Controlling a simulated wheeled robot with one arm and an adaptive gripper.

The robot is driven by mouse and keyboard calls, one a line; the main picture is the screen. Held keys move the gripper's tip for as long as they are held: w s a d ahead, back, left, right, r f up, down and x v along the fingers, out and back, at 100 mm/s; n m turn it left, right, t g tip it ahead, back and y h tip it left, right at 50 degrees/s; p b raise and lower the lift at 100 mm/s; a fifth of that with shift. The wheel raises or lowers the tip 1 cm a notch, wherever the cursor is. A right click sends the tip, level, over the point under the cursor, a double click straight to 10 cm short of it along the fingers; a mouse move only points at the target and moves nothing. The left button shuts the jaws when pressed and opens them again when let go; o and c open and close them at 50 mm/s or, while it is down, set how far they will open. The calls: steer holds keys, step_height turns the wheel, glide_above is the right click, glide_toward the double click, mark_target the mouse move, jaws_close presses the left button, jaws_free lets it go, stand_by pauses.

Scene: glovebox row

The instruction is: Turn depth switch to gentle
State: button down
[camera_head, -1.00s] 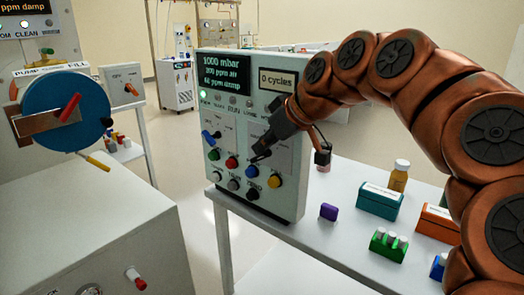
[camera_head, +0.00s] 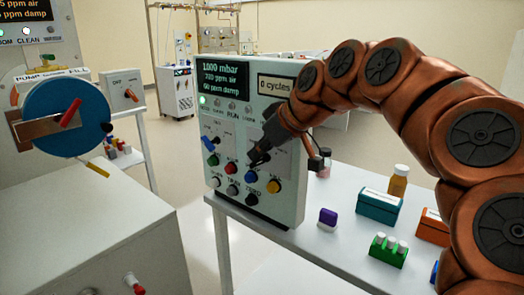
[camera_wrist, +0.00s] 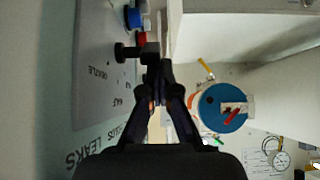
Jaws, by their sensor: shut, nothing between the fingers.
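The grey control panel (camera_head: 236,215) stands upright on the white table, with a dark display, lamps, levers and coloured knobs. The depth switch appears to be the black lever (camera_wrist: 125,52) in the wrist view, jutting from the panel face beside small printed labels. My gripper (camera_head: 258,159) is at the panel's right-hand plate, above the blue and yellow knobs, and largely hides the switch in the head view. In the wrist view my gripper (camera_wrist: 157,78) is shut and empty, with its tips close to the lever's outer end. I cannot tell whether they touch.
A blue-handled lever (camera_head: 209,143) is at the panel's left. A purple block (camera_head: 327,218), teal box (camera_head: 379,205), green vial rack (camera_head: 388,250) and amber bottle (camera_head: 398,181) stand right of the panel. A blue wheel (camera_head: 67,117) is at the left.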

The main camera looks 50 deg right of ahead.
steer(key=r, duration=0.1)
steer(key=w+r+p, duration=0.1)
steer(key=r, duration=0.1)
steer(key=shift+w+r+p, duration=0.35)
steer(key=shift+w+p, duration=0.05)
steer(key=v, duration=0.9)
steer(key=w+r+g+p, duration=0.1)
steer(key=w+g+p, duration=0.1)
steer(key=p, duration=0.3)
steer(key=w+g+p, duration=0.2)
steer(key=w+p, duration=0.1)
steer(key=p, duration=0.3)
steer(key=w+r+g+p, duration=0.1)
steer(key=w+p, duration=0.1)
steer(key=p, duration=0.3)
steer(key=shift+w+a+r+g+p, duration=0.25)
steer(key=shift+w+r+g+p, duration=0.05)
steer(key=shift+g, duration=0.1)
steer(key=w+r+g+p, duration=0.1)
steer(key=g+p, duration=0.1)
steer(key=p, duration=0.4)
steer(key=shift+w, duration=0.15)
steer(key=shift+w+d+r+g+p, duration=0.15)
steer(key=shift+g+p, duration=0.45)
steer(key=shift+p, duration=1)
